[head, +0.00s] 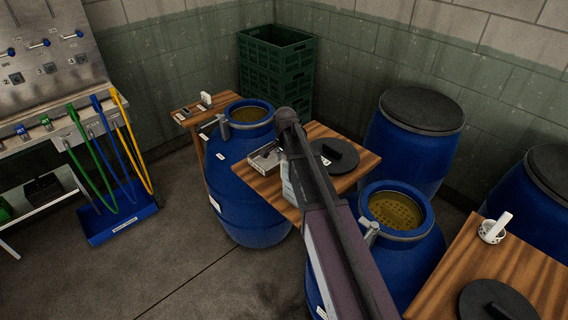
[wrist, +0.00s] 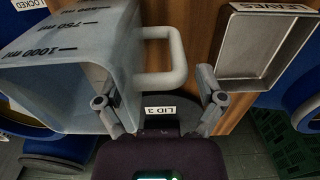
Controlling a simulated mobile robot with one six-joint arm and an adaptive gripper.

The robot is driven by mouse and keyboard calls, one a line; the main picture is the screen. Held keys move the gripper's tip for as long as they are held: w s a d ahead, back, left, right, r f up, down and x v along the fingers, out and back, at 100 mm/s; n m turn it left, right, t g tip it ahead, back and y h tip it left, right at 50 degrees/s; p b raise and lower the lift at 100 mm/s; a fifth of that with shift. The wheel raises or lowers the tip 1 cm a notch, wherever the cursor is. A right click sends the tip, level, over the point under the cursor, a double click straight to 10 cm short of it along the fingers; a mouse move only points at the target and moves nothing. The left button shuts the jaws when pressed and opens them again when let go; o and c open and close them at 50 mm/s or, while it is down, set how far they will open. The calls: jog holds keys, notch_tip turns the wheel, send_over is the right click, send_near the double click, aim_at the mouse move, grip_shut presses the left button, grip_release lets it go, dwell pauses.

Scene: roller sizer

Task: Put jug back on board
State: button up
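The jug (wrist: 70,60) is a translucent grey-white measuring jug with 750 and 1000 ml marks. It fills the upper left of the wrist view, its loop handle pointing right. In the head view a pale part of the jug (head: 289,188) shows beside my arm, which hides the rest. My gripper (wrist: 155,85) is open, its fingers spread either side of the handle's line; whether they touch the jug is unclear. The wooden board (head: 315,131) lies between two blue barrels, and its wood (wrist: 203,28) shows behind the jug. Contact between jug and board is unclear.
A metal tray (wrist: 263,77) labelled LEAVES lies right of the handle. A dark lid (head: 335,156), labelled LID 3, lies on the board. Open blue barrels (head: 240,185) stand either side. Another wooden board (head: 470,250) is at lower right.

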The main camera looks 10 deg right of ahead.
jog(key=shift+r, duration=0.2)
dwell(0.4)
notch_tip(320, 180, up, 12)
jog(key=p, duration=1.2)
jog(key=shift+f, duration=0.1)
dwell(0.6)
jog(key=s+d+n, duration=0.3)
jog(key=s+n, duration=0.8)
jog(key=s, duration=1.2)
jog(key=shift+s+d, duration=0.2)
jog(key=shift+s, duration=0.1)
